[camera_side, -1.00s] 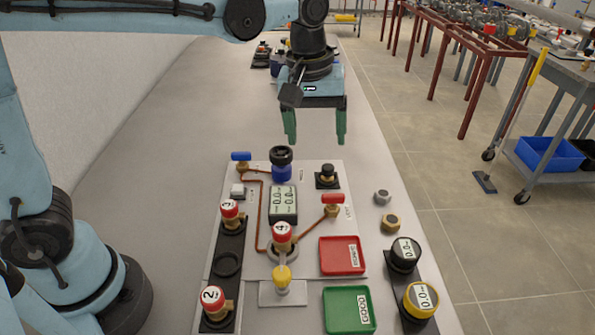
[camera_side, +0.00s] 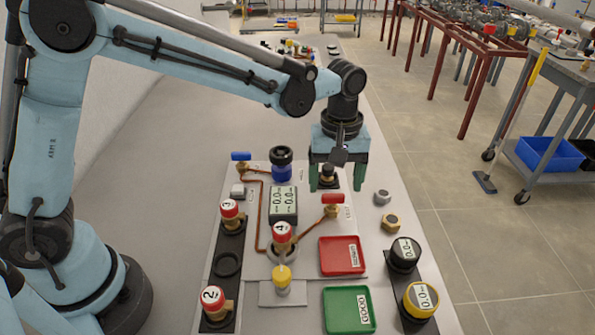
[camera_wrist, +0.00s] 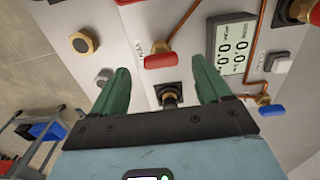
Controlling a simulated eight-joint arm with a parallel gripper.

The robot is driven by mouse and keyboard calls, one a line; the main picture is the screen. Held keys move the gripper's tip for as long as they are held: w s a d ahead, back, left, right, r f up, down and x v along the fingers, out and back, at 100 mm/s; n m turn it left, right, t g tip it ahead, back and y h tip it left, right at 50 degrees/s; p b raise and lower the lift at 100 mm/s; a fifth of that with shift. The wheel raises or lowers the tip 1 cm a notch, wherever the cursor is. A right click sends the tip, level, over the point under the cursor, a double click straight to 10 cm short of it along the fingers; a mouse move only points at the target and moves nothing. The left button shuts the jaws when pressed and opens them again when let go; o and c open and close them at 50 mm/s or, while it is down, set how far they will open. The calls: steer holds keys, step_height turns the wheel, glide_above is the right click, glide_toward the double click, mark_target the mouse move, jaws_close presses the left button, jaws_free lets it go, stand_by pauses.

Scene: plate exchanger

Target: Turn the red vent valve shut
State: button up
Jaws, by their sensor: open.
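The red vent valve (camera_side: 333,198) has a red bar handle on a brass body, at the end of a copper pipe on the grey panel. In the side view its handle lies left to right, at an angle to the slanting pipe. My gripper (camera_side: 337,184) is open and empty, pointing down just behind the handle and over the black knob (camera_side: 328,172). In the wrist view the red handle (camera_wrist: 160,61) shows just beyond the gap between the green fingertips (camera_wrist: 161,76), and the black knob (camera_wrist: 169,97) shows between the fingers. I see no contact with the handle.
A blue-handled valve (camera_side: 240,157) and a blue-based black knob (camera_side: 281,163) stand at the panel's back left. A display (camera_side: 283,202) is left of the red valve. A red tray (camera_side: 342,256) lies in front. Two nuts (camera_side: 382,196) (camera_side: 390,222) lie to the right.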

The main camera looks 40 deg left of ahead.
mark_target(334, 196)
steer(key=shift+f, duration=1.7)
steer(key=c, duration=1)
steer(key=shift+c, duration=0.2)
